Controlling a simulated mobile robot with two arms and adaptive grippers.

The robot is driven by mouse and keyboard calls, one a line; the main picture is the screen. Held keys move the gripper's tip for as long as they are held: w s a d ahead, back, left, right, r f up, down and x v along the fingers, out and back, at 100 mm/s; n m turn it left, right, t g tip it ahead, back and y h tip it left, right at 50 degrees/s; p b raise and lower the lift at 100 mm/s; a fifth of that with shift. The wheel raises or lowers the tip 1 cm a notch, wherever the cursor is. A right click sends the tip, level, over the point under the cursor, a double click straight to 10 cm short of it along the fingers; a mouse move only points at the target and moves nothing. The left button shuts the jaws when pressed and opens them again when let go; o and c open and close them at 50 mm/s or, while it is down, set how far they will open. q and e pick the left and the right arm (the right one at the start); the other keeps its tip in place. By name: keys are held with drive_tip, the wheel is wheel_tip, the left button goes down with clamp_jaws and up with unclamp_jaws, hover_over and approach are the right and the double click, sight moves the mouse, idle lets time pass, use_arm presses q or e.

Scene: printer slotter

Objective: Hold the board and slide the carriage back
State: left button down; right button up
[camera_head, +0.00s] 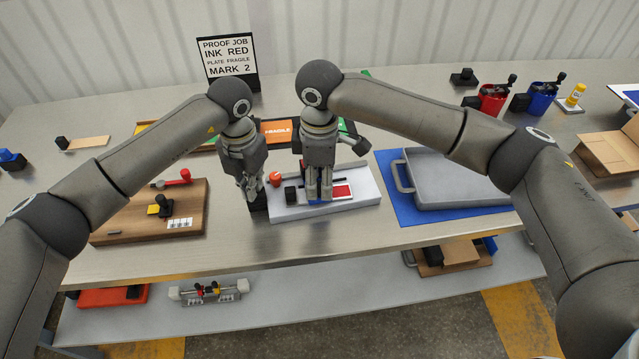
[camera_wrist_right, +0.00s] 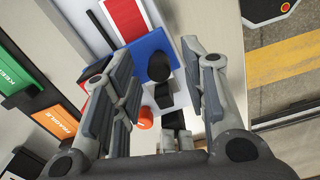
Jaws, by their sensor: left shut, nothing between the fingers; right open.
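The white board (camera_head: 290,209) lies on the table, with a red panel (camera_head: 343,191) toward its right end. My right gripper (camera_head: 318,196) is open above the board's middle. In the right wrist view, the blue carriage (camera_wrist_right: 142,50) carries a black knob (camera_wrist_right: 158,65); the knob shows between the parted fingers (camera_wrist_right: 160,75), and I cannot tell whether they touch it. My left gripper (camera_head: 251,197) is shut and empty at the board's left end, close to a black part there. An orange-red knob (camera_head: 275,179) stands on the board near it.
A wooden board with a red lever (camera_head: 110,225) lies left. A grey tray (camera_head: 450,180) on a blue mat (camera_head: 400,209) lies right. A FRAGILE bin (camera_head: 276,131) and a sign reading INK RED, MARK 2 (camera_head: 227,56) stand behind. The table's front strip is clear.

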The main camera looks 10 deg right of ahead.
drive_tip(key=shift+f, duration=1.05)
clamp_jaws()
